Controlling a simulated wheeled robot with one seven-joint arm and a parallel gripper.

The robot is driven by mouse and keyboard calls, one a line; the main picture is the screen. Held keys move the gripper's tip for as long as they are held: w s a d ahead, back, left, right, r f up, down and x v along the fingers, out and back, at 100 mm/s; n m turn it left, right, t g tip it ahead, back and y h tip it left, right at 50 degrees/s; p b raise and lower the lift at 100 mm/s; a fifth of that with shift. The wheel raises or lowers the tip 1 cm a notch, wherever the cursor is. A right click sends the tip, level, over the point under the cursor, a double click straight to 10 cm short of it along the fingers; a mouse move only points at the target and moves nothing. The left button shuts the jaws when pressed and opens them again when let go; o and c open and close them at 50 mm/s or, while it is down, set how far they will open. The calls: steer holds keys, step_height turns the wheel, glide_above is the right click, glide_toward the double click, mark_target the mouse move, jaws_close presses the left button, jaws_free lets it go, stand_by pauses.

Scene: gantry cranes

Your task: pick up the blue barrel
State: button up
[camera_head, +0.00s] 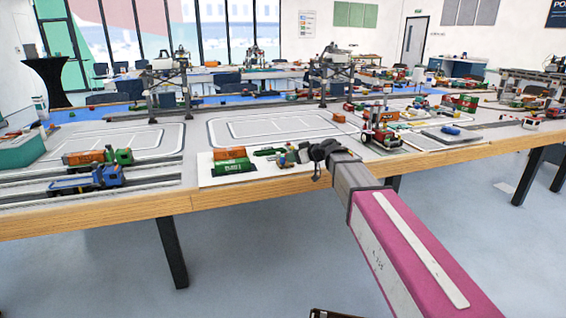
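A small blue rounded object (450,130), which looks like the blue barrel, lies on a grey flat plate (436,137) on the right part of the table. Its details are too small to be sure. My gripper (318,155) is a dark shape at the end of my pink and grey arm, over the front middle of the table. It is well to the left of the blue object and apart from it. Its fingers are too small and dark to show whether they are open or shut. Another small blue spot (282,159) shows among small parts just left of my gripper.
A red vehicle (381,128) stands between my gripper and the blue object. Green and orange containers (232,162) stand left of my gripper. A blue truck (88,180) and gantry cranes (166,80) are on the left. The marked middle area (275,126) is mostly clear.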

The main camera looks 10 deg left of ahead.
mark_target(284, 158)
steer(key=x, duration=0.5)
steer(key=shift+f, duration=0.1)
steer(key=shift+d, duration=0.1)
steer(key=c, duration=0.7)
